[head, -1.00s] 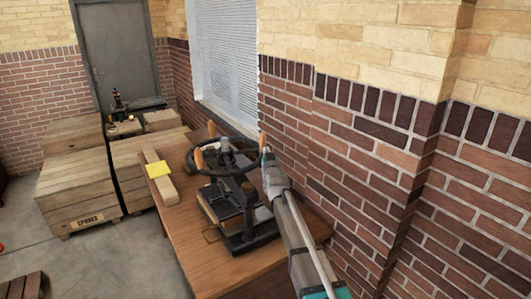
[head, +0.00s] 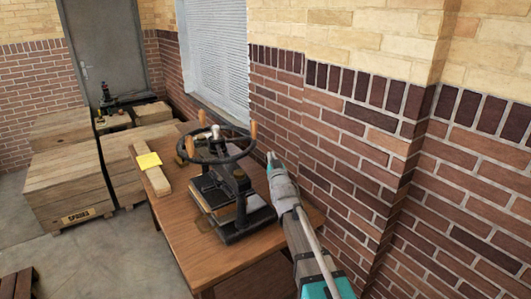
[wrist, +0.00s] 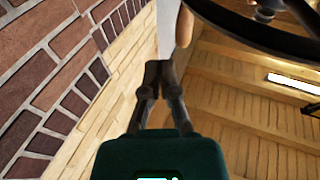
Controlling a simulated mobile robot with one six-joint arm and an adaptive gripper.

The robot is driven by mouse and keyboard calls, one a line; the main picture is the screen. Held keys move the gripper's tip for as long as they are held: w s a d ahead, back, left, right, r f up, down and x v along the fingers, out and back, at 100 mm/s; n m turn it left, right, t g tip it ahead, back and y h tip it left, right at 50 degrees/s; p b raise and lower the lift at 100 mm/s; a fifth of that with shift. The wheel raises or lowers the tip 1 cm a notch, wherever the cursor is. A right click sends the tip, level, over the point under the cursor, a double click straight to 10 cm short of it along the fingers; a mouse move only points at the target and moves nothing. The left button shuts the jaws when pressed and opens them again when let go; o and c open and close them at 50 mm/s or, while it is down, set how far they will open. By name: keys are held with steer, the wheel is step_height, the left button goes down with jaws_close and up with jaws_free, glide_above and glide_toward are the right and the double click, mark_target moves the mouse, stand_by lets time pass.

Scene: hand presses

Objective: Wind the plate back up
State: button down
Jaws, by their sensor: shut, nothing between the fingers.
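The hand press (head: 240,213) stands on a wooden table, with a dark spoked handwheel (head: 228,158) on top. The wheel has wooden handles, one of them (head: 254,130) on its right side; in the wrist view, the wheel (wrist: 240,28) crosses the upper right. The plate is hard to make out beneath the wheel, where a dark flat stack (head: 212,190) lies in the press frame. My gripper (head: 270,156) is shut and empty, just right of the wheel and below the right handle. In the wrist view, its fingertips (wrist: 160,66) are together, close to a handle (wrist: 184,25) but apparently apart from it.
The table (head: 190,240) also holds a wooden block (head: 155,178) with a yellow note. A brick wall (head: 340,130) runs close along the right of my arm. Wooden crates (head: 65,180) stand to the left, and another dark press (head: 122,101) stands at the back.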

steer(key=shift+d+v, duration=0.2)
steer(key=shift+v, duration=0.9)
steer(key=s+d+f+m+g+h, duration=0.1)
steer(key=s+d+f+g+h, duration=0.1)
steer(key=s+d+f+g, duration=0.45)
steer(key=s+d+f+m+g+h, duration=0.1)
steer(key=s+d+f+g+h, duration=0.2)
steer(key=d+f, duration=0.5)
steer(key=s+d+f+g, duration=0.2)
steer(key=s+g, duration=0.1)
steer(key=s, duration=0.3)
steer(key=s+d+f+g, duration=0.2)
steer(key=s+f+g, duration=0.1)
steer(key=s, duration=0.4)
steer(key=s+d+f+m+g, duration=0.1)
steer(key=s+f+g, duration=0.1)
steer(key=s+g, duration=0.2)
steer(key=s, duration=0.3)
steer(key=shift+s+d+f, duration=0.15)
steer(key=shift+d+f, duration=0.1)
steer(key=shift+d, duration=0.15)
